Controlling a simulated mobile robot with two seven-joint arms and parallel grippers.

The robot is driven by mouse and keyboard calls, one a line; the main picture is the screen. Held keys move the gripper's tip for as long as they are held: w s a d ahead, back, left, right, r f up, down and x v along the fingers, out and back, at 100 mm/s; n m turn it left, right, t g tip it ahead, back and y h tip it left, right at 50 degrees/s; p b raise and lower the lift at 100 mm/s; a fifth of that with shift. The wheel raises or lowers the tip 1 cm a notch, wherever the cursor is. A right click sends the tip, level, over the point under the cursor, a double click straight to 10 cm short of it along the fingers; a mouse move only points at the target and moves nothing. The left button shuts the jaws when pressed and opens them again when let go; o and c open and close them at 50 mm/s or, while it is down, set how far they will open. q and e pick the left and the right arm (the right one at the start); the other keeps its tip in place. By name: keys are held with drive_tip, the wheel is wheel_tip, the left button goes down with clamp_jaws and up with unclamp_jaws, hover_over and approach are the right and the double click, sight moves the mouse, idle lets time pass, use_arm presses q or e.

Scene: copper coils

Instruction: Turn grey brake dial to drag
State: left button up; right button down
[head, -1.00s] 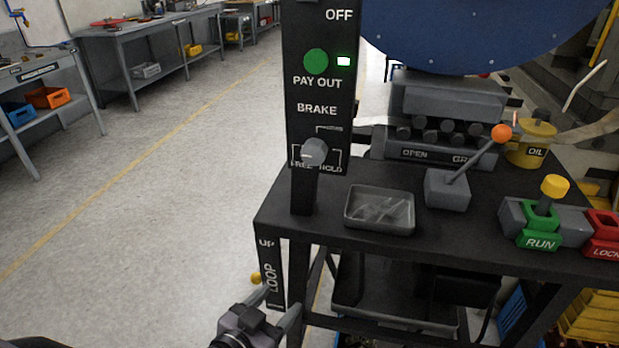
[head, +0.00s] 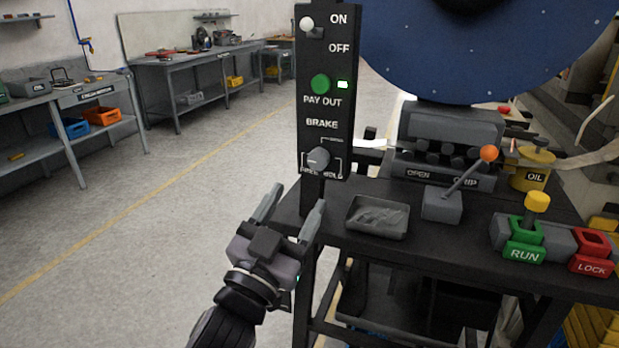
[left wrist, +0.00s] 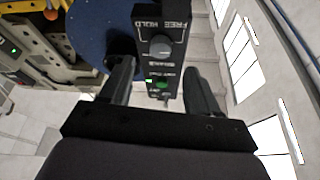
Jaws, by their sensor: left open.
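The grey brake dial (head: 318,159) is a round knob low on the black upright panel (head: 324,95), under the word BRAKE. FREE and HOLD are printed beside it, and the lettering above it is too small to read. The dial also shows in the left wrist view (left wrist: 161,46), where the panel appears upside down between my fingers. My left gripper (head: 291,204) is open and empty, below and in front of the dial, not touching it. Its fingers point up toward the panel. My right gripper is not in view.
Above the dial are a green PAY OUT button (head: 320,84) with a lit lamp and a white ON/OFF switch (head: 307,24). A grey tray (head: 378,232), an orange-knobbed lever (head: 488,153) and a green RUN block (head: 524,251) stand on the black bench. Floor to the left is clear.

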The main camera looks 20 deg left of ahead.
sight(316, 163)
use_arm(q)
drive_tip(key=shift+r+p+x, duration=0.1)
drive_tip(key=shift+p+x, duration=0.35)
drive_tip(key=shift+x, duration=1.4)
drive_tip(key=shift+r+p+x, duration=0.15)
drive_tip(key=shift+p+x, duration=0.3)
drive_tip(key=shift+x, duration=1.35)
drive_tip(key=shift+s+a, duration=0.1)
drive_tip(key=c, duration=1)
